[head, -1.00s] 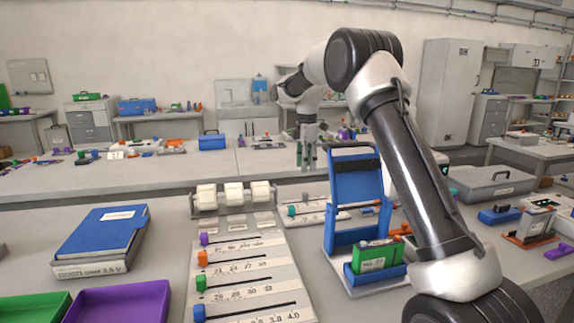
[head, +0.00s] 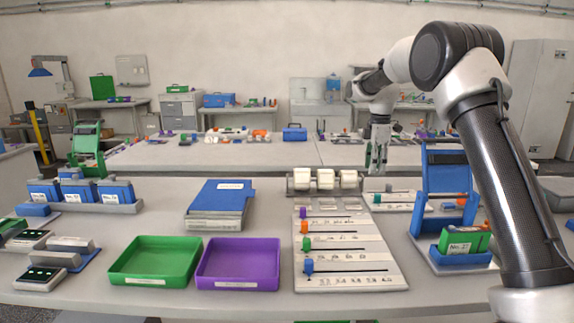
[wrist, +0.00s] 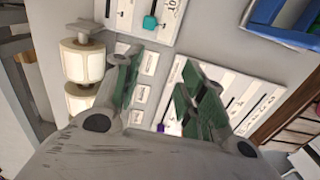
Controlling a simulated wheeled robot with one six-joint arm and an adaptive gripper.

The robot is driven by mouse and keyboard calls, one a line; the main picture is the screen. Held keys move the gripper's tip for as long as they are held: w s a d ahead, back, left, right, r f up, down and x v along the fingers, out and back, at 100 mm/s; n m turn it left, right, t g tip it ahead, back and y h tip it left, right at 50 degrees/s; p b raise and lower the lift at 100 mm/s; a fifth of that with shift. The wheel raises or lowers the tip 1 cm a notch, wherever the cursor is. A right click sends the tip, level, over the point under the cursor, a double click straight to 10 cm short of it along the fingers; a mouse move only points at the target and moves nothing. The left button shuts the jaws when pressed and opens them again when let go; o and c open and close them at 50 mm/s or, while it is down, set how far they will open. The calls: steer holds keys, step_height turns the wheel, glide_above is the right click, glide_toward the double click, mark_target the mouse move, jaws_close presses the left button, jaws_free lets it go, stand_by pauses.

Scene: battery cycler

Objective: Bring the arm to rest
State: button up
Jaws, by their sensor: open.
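My arm stands on the right of the head view, raised and bent over the bench. My gripper (head: 376,158) hangs down behind the slider board (head: 392,262), beside the row of white rolls (head: 325,180). In the wrist view my gripper (wrist: 160,98) shows two green-padded fingers spread apart with nothing between them. Below them lie the slider board (wrist: 258,92) and the white rolls (wrist: 82,62). The gripper is above the bench and apart from these things.
A green tray (head: 157,262), a purple tray (head: 238,264) and a blue binder (head: 220,202) lie left of the board. Blue battery units (head: 77,190) stand farther left.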

steer(key=s+d+r+m+t, duration=0.1)
steer(key=s+d+r+m, duration=0.2)
steer(key=s, duration=0.5)
steer(key=s+d+r+m, duration=0.1)
steer(key=s+r+m, duration=0.2)
steer(key=s+r, duration=0.35)
steer(key=s+d+r+m+t, duration=0.1)
steer(key=s+d+r+m, duration=0.2)
steer(key=s, duration=0.5)
steer(key=s+f+m+t, duration=0.1)
steer(key=s+f+m, duration=0.2)
steer(key=s, duration=0.8)
steer(key=s+f+m+t, duration=0.1)
steer(key=s+m, duration=0.4)
steer(key=s, duration=0.6)
steer(key=shift+s+d+f+m, duration=0.3)
steer(key=shift+s+d+f, duration=0.1)
steer(key=shift+f, duration=0.5)
